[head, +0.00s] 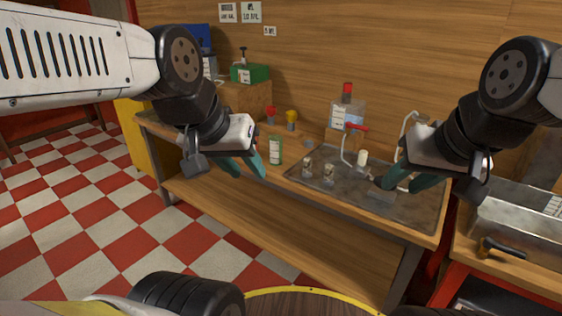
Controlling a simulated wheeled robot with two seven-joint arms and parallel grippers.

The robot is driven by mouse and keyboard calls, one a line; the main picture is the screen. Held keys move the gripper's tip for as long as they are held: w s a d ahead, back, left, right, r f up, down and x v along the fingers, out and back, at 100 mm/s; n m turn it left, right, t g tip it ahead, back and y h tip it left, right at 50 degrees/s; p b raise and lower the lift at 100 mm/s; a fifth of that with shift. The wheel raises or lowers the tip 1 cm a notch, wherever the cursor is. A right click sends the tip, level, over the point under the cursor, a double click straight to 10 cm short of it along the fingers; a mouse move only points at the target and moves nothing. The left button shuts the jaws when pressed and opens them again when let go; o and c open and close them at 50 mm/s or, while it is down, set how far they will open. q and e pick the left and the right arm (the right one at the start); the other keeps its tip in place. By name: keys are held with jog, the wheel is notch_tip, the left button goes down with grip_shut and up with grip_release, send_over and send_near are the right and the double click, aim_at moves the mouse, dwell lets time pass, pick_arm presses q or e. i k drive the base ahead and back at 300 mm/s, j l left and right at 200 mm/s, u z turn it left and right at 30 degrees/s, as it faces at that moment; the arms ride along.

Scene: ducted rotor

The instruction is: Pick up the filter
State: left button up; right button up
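I cannot tell for sure which item is the filter. Candidates on the grey metal tray (340,195) are two small clear-and-metal pieces, one on the left (307,167) and one to its right (328,172), and a small cream cylinder (362,157). My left gripper (250,174) has teal fingers spread apart and empty, in front of the bench near a green-and-white bottle (275,150). My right gripper (399,187) has its teal fingers apart above the tray's right part, with nothing seen between them. It hides part of the tray.
A clear apparatus with a red cap (347,112) stands behind the tray. Red (271,114) and yellow (291,118) knobbed items stand at the back. A green box (250,73) sits on a wooden block at left. A metal bin (520,225) is at right.

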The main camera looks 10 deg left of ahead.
aim_at(307, 160)
jog(key=z, duration=1.9)
jog(key=j+z, duration=0.4)
jog(key=k+j+z, duration=0.2)
jog(key=z, duration=0.2)
jog(key=k+j+z, duration=0.1)
jog(key=k+j, duration=0.15)
jog(key=j, duration=0.25)
jog(key=k+j+z, duration=0.1)
jog(key=k+j, duration=0.15)
jog(key=j, duration=0.25)
jog(key=k+j+z, duration=0.15)
jog(key=j, duration=0.3)
jog(key=k+j+z, duration=0.1)
jog(key=k+j, duration=0.8)
jog(key=j, duration=0.2)
